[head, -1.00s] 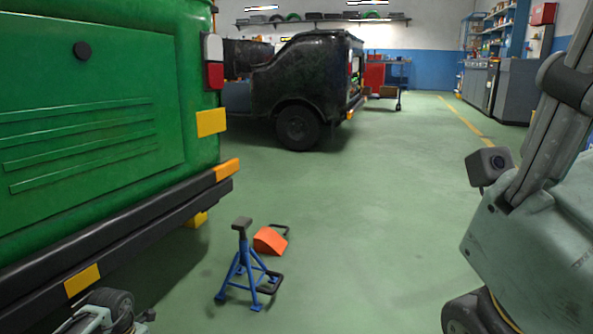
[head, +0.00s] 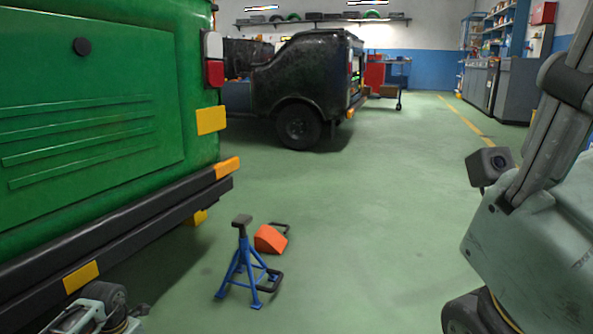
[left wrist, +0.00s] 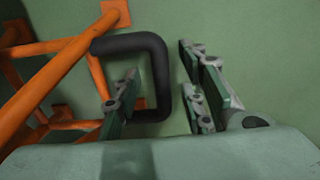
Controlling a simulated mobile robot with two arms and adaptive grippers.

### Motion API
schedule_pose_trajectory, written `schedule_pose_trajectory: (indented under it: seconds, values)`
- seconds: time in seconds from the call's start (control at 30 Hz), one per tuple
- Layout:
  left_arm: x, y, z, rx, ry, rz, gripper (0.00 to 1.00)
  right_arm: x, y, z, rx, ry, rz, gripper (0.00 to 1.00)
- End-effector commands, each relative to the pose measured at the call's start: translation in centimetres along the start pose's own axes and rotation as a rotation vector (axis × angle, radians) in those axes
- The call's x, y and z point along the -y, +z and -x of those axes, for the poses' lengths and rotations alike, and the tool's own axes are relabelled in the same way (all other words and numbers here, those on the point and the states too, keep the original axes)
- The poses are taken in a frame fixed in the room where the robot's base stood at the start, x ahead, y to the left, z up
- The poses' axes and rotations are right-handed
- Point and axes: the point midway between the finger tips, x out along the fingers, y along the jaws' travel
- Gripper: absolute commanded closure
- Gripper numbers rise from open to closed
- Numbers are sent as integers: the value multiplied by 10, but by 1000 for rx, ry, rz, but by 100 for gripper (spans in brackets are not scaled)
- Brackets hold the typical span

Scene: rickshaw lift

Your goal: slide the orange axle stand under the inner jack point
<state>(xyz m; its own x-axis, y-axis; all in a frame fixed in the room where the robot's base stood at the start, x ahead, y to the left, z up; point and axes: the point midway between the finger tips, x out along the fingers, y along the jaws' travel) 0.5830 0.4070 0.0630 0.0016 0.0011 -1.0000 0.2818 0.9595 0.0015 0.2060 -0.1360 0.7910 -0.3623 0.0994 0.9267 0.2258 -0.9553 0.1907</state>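The orange axle stand (left wrist: 52,80) shows only in the left wrist view, at the left, with its tubular legs and foot plates on the green floor. A black loop handle (left wrist: 162,75) sticks out from it to the right. My left gripper (left wrist: 158,62) is open, with its fingers either side of the handle's outer bar; I cannot tell whether they touch it. In the head view only part of my left arm shows at bottom left, beside the green vehicle (head: 100,120). The inner jack point is not visible. My right gripper is out of view.
A blue axle stand (head: 243,262) stands behind the green vehicle's black bumper (head: 130,232), with an orange wedge (head: 270,239) just beyond it. A dark vehicle (head: 300,85) is parked further back. The floor (head: 370,220) to the right is clear.

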Motion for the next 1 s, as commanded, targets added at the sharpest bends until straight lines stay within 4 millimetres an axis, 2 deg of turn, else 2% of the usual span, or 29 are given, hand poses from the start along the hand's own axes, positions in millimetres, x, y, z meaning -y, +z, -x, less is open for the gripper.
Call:
schedule_pose_trajectory:
  seconds: [0.43,1.0]
  values:
    - [1,0,2,-1,-1,-1,62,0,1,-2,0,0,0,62]
    - [1,0,39,-1,-1,0,62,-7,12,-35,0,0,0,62]
